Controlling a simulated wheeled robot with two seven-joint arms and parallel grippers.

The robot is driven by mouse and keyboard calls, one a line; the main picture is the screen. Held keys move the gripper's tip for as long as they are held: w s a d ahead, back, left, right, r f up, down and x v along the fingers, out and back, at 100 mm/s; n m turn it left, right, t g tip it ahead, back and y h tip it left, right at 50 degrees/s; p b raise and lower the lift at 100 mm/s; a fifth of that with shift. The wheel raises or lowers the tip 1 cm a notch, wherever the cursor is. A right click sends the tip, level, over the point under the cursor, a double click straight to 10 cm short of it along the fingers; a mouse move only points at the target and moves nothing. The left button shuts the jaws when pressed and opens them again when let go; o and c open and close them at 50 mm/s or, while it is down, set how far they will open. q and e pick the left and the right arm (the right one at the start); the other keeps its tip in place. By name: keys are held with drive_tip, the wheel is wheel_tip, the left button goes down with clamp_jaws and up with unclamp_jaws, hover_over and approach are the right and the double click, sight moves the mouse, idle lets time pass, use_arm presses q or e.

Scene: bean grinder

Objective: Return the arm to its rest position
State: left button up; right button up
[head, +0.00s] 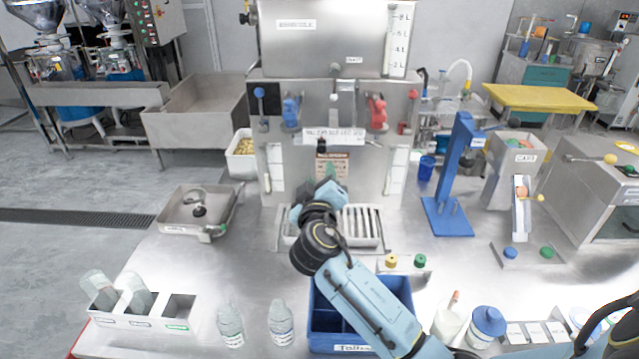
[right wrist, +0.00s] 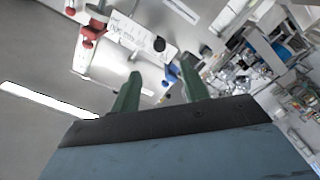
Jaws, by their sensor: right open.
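My right arm (head: 365,300) reaches up from the bottom of the head view to the front of the steel dispensing machine (head: 280,165). My right gripper (head: 328,178) is in front of the machine's lower panel, above the slotted tray (head: 362,226). Its fingertips are small and partly hidden by the wrist there. In the right wrist view the two green fingers of the right gripper (right wrist: 160,83) stand apart with nothing held between them. Beyond them are a red valve (right wrist: 90,32) and the machine's pale panel. My left gripper is not in view.
A blue bin (head: 322,312) lies beneath my forearm. Two clear bottles (head: 281,322) stand left of it, beside a white bottle rack (head: 180,310). A blue press stand (head: 455,180) and yellow and green buttons (head: 405,262) are to the right.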

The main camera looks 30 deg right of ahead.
drive_tip(key=shift+s+a, duration=0.2)
drive_tip(key=shift+s, duration=0.1)
drive_tip(key=s+f+m+g+y, duration=0.25)
drive_tip(key=s+f+g, duration=0.25)
drive_tip(key=s+f, duration=0.7)
drive_tip(key=s+a+f+n+g+y, duration=0.1)
drive_tip(key=s+a+f+g+y, duration=0.15)
drive_tip(key=s, duration=0.45)
drive_tip(key=s+a+f+g+y, duration=0.2)
drive_tip(key=s+a, duration=0.1)
drive_tip(key=s, duration=0.4)
drive_tip(key=s+a+f+n+g+y, duration=0.1)
drive_tip(key=s+a+f+g+y, duration=0.15)
drive_tip(key=s, duration=0.45)
wheel_tip(320, 180, down, 27)
drive_tip(key=g+b, duration=0.1)
drive_tip(key=b, duration=0.4)
drive_tip(key=s+d+f+b, duration=0.1)
drive_tip(key=s+f+b, duration=0.1)
drive_tip(key=s+f, duration=0.7)
drive_tip(key=s+d+f+g+b, duration=0.1)
drive_tip(key=s+d+f+b, duration=0.1)
drive_tip(key=s+f, duration=0.7)
wheel_tip(320, 180, down, 4)
drive_tip(key=shift+r+b, duration=0.25)
drive_tip(key=shift+b, duration=0.25)
